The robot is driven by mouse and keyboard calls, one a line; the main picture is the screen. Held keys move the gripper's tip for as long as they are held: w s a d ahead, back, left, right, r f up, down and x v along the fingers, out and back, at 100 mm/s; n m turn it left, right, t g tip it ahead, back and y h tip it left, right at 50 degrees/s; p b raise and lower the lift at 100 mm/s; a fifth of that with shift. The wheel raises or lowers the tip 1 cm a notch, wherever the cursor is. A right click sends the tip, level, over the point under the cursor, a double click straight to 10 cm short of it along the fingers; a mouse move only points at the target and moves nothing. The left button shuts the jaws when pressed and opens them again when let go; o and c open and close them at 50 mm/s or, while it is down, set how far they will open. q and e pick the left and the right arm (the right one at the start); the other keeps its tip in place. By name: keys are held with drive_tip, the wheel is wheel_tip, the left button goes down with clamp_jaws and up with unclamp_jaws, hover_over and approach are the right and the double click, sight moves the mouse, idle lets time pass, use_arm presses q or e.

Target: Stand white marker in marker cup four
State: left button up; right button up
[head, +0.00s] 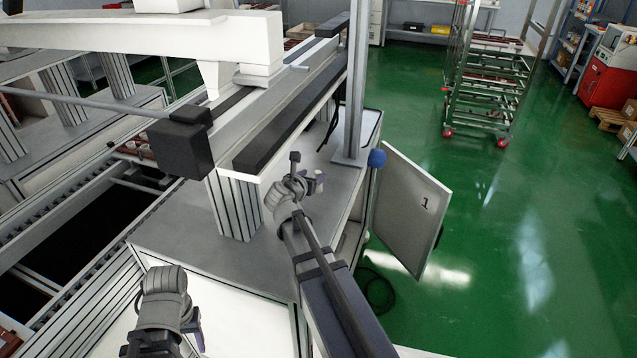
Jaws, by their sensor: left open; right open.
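I cannot make out a white marker or a marker cup in the head view. My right gripper (307,169) is open over the grey cabinet top, below the dark rail, and I see nothing between its fingers. My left gripper (167,290) is low in the picture, beside the white surface at the cabinet's near side. It is open, but its fingertips are hard to make out.
A grey cabinet (180,240) carries the machine frame and dark rail (290,115). A roller conveyor (60,240) runs left. A wheeled rack (485,85) stands behind on open green floor (500,230).

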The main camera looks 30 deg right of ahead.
drive_tip(key=shift+s+d+b+x, duration=0.15)
drive_tip(key=shift+b+x, duration=0.45)
drive_tip(key=shift+x, duration=1.1)
drive_tip(key=shift+s+d+b+x, duration=0.15)
drive_tip(key=shift+b+x, duration=0.45)
drive_tip(key=shift+x, duration=1.15)
drive_tip(key=shift+a, duration=0.15)
clamp_jaws()
